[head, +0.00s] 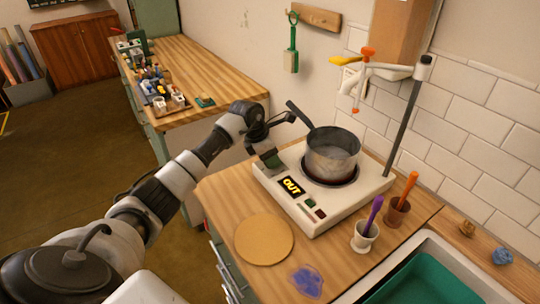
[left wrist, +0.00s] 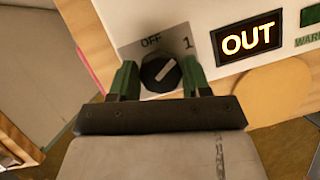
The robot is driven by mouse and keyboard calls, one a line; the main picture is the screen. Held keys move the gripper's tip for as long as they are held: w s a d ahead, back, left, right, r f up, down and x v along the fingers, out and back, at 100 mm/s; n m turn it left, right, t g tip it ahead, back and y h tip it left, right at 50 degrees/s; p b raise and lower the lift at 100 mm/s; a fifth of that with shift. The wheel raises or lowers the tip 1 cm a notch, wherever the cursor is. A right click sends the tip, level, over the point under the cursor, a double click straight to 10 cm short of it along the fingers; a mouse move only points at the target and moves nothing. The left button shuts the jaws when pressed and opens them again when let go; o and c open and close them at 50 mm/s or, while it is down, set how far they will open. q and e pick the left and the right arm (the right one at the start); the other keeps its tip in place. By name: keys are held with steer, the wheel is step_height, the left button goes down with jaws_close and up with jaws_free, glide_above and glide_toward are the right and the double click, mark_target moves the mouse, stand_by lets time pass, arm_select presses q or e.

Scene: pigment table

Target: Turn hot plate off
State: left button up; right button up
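The white hot plate (head: 330,210) stands on the wooden counter, and its display (head: 292,187) reads OUT. Its black knob (left wrist: 160,73) shows in the left wrist view, below the printed labels OFF and 1. The knob's pale pointer line slants to the upper right, roughly toward the 1. My left gripper (left wrist: 160,78) is open, with one green finger on each side of the knob. I cannot tell whether the fingers touch it. In the head view my left gripper (head: 268,158) is at the hot plate's left corner and hides the knob. My right gripper is not in view.
A metal pot (head: 332,152) sits on the heating plate, its handle angled toward my left arm. A grey rod (head: 405,115) rises behind. Two small cups (head: 364,236) with pestles stand at the right. A round tan board (head: 264,239) lies in front, beside a blue pigment stain (head: 307,281).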

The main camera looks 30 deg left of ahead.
arm_select(q)
steer(key=shift+c, duration=0.7)
steer(key=shift+n, duration=0.3)
steer(key=n+t+y, duration=0.1)
steer(key=n+y, duration=0.1)
steer(key=n, duration=0.2)
steer(key=shift+n, duration=0.3)
steer(key=n+y+b, duration=0.1)
steer(key=n, duration=0.2)
steer(key=shift+d+n, duration=0.15)
steer(key=shift+n, duration=0.15)
steer(key=shift+n+y+b, duration=0.6)
steer(key=shift+n+y, duration=0.2)
steer(key=shift+n, duration=0.7)
steer(key=o, duration=0.9)
